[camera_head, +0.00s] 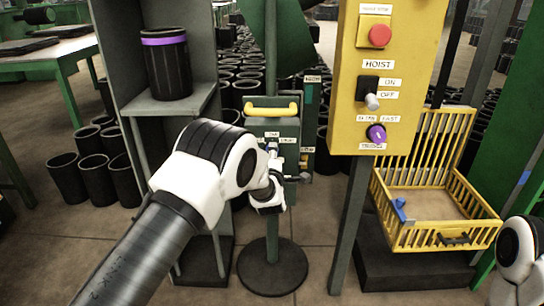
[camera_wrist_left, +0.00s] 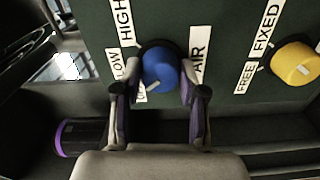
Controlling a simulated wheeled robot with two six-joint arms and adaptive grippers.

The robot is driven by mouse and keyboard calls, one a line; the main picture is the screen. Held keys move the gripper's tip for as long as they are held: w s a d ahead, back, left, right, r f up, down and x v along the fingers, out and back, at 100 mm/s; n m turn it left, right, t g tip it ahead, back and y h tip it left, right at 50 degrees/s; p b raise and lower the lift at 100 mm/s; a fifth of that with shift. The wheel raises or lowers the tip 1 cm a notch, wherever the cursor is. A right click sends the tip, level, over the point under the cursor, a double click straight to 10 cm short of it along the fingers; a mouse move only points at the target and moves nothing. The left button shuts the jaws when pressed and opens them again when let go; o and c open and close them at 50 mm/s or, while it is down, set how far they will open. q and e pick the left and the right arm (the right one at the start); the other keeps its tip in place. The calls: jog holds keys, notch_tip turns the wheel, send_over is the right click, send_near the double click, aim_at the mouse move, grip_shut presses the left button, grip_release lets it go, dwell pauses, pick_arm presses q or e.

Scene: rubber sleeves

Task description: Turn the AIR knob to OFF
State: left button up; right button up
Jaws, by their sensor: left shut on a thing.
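The blue AIR knob (camera_wrist_left: 160,69) sits on a dark green panel, with LOW, HIGH and AIR labels around it. A further label at its lower left is partly hidden by a finger. The knob's pale mark points to the lower left, towards that label. My left gripper (camera_wrist_left: 158,82) has its fingers on both sides of the knob and is shut on it. In the head view my left gripper (camera_head: 273,168) reaches up to the green box (camera_head: 258,126) with the yellow handle, and its wrist hides part of that box. My right gripper is out of view.
A yellow FREE/FIXED knob (camera_wrist_left: 295,64) is right of the AIR knob. A yellow HOIST panel (camera_head: 350,110) with a red button stands to the right, above a yellow basket (camera_head: 440,236). A grey shelf (camera_head: 165,103) holding a black sleeve (camera_head: 166,68) stands left.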

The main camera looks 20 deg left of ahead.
pick_arm(q)
jog(key=shift+n, duration=0.6)
jog(key=o, duration=1.2)
jog(key=shift+c, duration=0.2)
jog(key=v, duration=1.2)
